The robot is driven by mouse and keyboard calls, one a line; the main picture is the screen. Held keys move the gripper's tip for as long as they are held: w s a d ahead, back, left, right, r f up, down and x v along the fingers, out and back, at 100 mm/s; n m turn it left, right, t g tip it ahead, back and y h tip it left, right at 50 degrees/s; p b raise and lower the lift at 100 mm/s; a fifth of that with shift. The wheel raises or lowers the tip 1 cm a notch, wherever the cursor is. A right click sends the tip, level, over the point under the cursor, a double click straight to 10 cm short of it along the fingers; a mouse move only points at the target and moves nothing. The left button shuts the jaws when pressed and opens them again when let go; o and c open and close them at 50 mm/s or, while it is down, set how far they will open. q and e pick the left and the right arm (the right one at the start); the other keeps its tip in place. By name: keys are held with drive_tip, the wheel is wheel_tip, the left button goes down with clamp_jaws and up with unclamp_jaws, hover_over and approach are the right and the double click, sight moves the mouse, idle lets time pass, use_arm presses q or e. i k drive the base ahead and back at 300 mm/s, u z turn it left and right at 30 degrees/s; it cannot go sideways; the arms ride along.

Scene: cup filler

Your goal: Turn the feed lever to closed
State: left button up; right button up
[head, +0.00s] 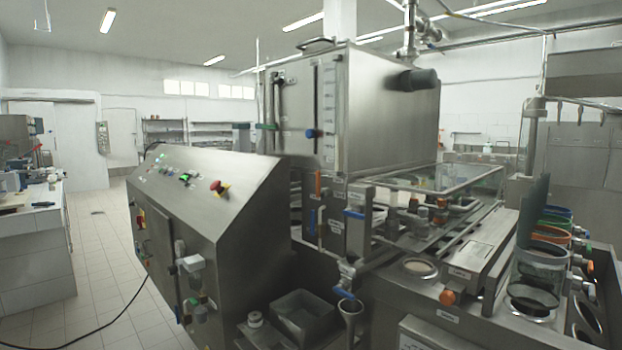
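Several coloured levers and handles show on the steel machine, and their labels are too small to read, so I cannot tell which one is the feed lever. An upright orange lever (318,184) is on the front below the big tank. A blue lever (354,214) lies roughly level to its right. Another blue handle (343,293) is lower, at a valve above a steel funnel (351,308). Neither of my grippers is in view.
A sloped control console (214,205) with buttons stands in front of the tank (388,112). A grey open bin (303,315) sits low beside it. Coloured cup holders (548,252) line the right side. The tiled floor (100,255) at left is clear except for a black cable.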

sight(319, 193)
drive_tip(key=u, duration=1.1)
drive_tip(key=i, duration=0.65)
drive_tip(key=z, duration=0.55)
